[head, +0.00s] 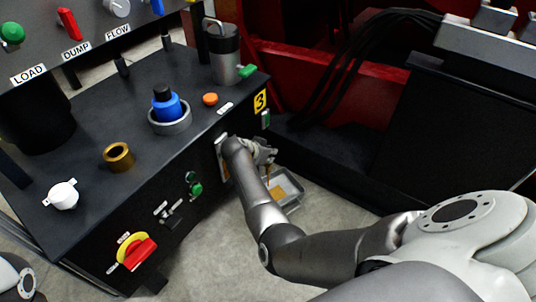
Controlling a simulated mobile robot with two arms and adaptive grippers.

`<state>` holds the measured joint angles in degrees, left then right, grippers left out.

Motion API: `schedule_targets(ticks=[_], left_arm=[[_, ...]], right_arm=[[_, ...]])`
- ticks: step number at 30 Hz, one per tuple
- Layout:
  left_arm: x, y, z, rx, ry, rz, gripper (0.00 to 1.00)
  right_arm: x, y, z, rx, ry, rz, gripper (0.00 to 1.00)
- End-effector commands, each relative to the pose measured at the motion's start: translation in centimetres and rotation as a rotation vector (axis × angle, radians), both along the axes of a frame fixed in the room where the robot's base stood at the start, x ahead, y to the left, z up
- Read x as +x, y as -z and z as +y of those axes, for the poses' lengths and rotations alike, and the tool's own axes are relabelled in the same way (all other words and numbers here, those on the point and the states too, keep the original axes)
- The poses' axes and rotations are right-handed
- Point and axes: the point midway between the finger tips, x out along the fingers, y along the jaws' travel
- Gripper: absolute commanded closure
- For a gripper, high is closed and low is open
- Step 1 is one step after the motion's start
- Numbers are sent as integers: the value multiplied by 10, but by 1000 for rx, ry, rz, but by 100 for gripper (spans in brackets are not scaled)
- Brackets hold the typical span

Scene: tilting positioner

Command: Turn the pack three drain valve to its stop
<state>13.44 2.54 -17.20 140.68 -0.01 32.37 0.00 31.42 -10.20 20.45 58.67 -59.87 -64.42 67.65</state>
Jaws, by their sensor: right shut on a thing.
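The black pack cabinet (100,170) carries a yellow label with the number 3 (261,100) at its right corner. My right gripper (265,156) is at the cabinet's right end, below that label, beside a pale plate (222,155) on the front face. It is shut on what I take to be the drain valve, which the gripper and wrist almost wholly hide. How far the valve is turned cannot be seen. A clear tray (290,201) stands on the floor just below the gripper, with something amber in it. My left gripper is not in view.
On the cabinet top are a blue knob (166,107), a brass ring (118,157), a white cap (62,195), an orange button (210,99) and a metal canister (223,55). A red-yellow rotary switch (137,250) is on the front. A dark machine (440,130) stands right.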

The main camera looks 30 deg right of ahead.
Motion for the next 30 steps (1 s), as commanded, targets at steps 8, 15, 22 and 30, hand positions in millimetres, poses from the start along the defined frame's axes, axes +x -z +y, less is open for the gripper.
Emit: schedule_targets(ticks=[8, 15, 22, 30], left_arm=[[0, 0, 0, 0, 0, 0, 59], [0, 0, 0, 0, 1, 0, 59], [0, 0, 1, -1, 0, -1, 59], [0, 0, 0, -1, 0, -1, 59]], right_arm=[[1, -2, -2, -3, 3, -6, 67], [0, -1, -1, -1, 1, -3, 65], [1, -11, -1, -1, 2, -4, 65], [1, -57, -1, 0, 2, -8, 65]])
